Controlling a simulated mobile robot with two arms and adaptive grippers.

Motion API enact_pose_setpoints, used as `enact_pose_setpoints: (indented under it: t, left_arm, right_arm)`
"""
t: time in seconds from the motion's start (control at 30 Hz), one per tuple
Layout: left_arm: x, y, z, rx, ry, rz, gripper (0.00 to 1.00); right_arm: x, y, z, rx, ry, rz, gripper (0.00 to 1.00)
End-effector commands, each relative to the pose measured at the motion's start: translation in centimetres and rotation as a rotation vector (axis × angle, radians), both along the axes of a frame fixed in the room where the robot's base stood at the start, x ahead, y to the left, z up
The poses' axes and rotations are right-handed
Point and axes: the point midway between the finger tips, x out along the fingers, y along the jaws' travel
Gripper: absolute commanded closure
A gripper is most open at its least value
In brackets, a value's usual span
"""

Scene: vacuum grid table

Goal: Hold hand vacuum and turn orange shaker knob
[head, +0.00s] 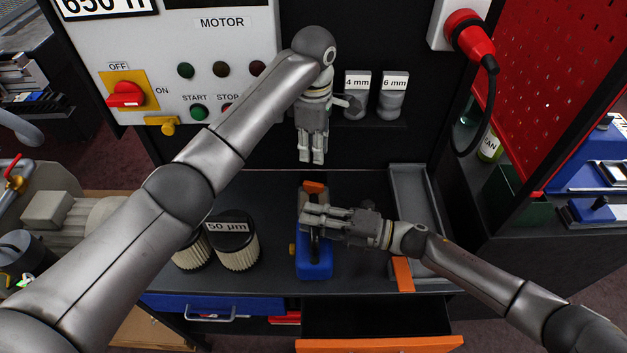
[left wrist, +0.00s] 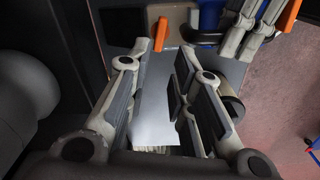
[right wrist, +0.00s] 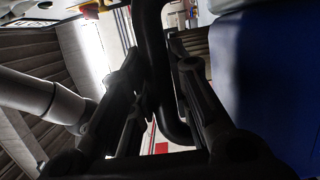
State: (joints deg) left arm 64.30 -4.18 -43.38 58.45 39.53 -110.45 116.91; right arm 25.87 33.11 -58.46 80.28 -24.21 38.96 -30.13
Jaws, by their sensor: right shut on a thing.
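The hand vacuum (head: 313,268) is blue with a black handle and stands on the dark bench. Its blue body also fills the right of the right wrist view (right wrist: 270,80). My left gripper (head: 312,161) hangs above and behind the vacuum, pointing down, open and empty.
Two filter cartridges (head: 237,248) stand left of the vacuum. A grey tray (head: 414,190) lies to the right, with an orange strip (head: 403,275) at its near end. A drawer (head: 375,320) is open below. Labelled 4 mm (head: 357,90) and 6 mm (head: 393,92) parts sit on the rear panel.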

Motion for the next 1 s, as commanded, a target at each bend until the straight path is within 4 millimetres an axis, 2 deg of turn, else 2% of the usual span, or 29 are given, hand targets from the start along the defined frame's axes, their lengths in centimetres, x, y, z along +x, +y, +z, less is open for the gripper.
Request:
enact_pose_setpoints:
  t: [0.17, 0.4, 0.6, 0.77, 1.0]
  left_arm:
    - [-0.1, 0.2, -2.7, 0.003, 0.004, 0.004, 0.79]
    - [-0.1, 0.1, -7.6, 0.004, 0.004, 0.001, 0.79]
    - [0.0, 0.1, -10.5, 0.001, 0.002, 0.001, 0.79]
    - [0.0, 0.0, -11.5, 0.0, 0.001, 0.0, 0.79]
    - [0.0, 0.0, -11.6, 0.0, 0.001, 0.0, 0.79]
  right_arm:
    - [-0.1, 0.0, -0.2, -0.001, 0.008, 0.0, 1.0]
    - [-0.1, 0.0, -0.2, -0.001, 0.008, 0.0, 1.0]
    - [-0.1, 0.0, -0.2, -0.001, 0.008, 0.0, 1.0]
    - [-0.1, 0.0, -0.2, -0.001, 0.008, 0.0, 1.0]
    - [-0.1, 0.0, -0.2, -0.001, 0.008, 0.0, 1.0]
